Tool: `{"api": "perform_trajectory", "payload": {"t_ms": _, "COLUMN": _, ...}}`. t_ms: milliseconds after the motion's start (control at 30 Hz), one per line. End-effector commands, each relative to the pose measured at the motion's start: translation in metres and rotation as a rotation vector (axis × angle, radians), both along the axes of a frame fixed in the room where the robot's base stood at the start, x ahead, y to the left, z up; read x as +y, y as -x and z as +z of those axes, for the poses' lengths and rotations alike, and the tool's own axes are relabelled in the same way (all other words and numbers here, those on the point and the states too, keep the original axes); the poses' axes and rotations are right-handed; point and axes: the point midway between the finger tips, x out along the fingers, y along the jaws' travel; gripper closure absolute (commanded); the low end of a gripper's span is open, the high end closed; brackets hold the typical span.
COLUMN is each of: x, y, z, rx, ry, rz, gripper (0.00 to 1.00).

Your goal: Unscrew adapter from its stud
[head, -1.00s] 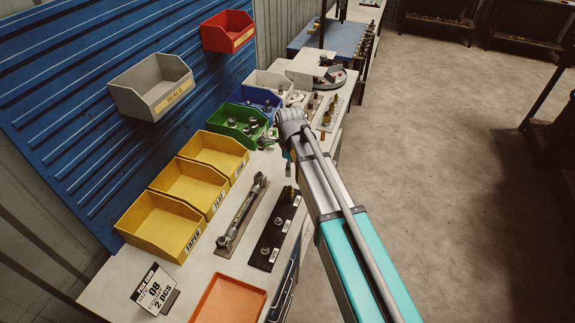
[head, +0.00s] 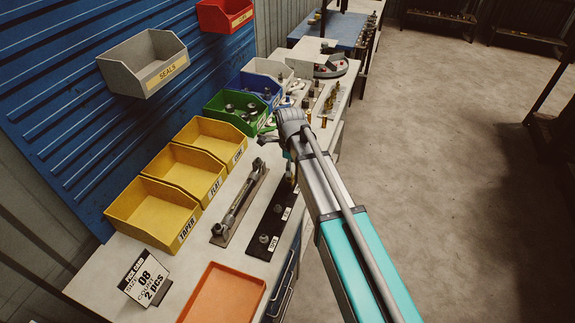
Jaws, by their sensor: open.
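A black strip (head: 269,232) lies along the right edge of the bench and carries small metal fittings on studs, with white labels beside them. The nearest fitting (head: 264,239) and the middle one (head: 277,209) stand upright. A darker fitting at the strip's far end is partly covered by my arm. Which of them is the adapter, I cannot tell. My gripper (head: 268,131) is beyond the strip's far end, above the bench near the green bin. It is open, mostly hidden behind my wrist, and I see nothing held in it.
A metal wrench-like tool (head: 238,205) lies on a plate left of the strip. Yellow bins (head: 150,240), a green bin (head: 205,112) and a blue bin (head: 247,100) line the back. An orange tray (head: 232,275) and a pick card (head: 128,262) are in front. The floor at right is clear.

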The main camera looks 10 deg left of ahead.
Motion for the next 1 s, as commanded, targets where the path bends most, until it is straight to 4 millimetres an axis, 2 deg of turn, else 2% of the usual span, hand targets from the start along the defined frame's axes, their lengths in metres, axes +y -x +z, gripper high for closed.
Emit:
{"api": "perform_trajectory", "payload": {"t_ms": 33, "x": 0.000, "y": 0.000, "z": -0.008, "rx": 0.000, "ry": 0.000, "rz": 0.000, "gripper": 0.21}}
{"api": "perform_trajectory", "payload": {"t_ms": 500, "x": 0.000, "y": 0.000, "z": -0.041, "rx": 0.000, "ry": 0.000, "rz": 0.000, "gripper": 0.21}}
{"api": "perform_trajectory", "payload": {"t_ms": 700, "x": 0.000, "y": 0.000, "z": -0.049, "rx": 0.000, "ry": 0.000, "rz": -0.001, "gripper": 0.21}}
{"api": "perform_trajectory", "payload": {"t_ms": 1000, "x": -0.001, "y": 0.000, "z": -0.051, "rx": 0.000, "ry": 0.000, "rz": -0.001, "gripper": 0.21}}
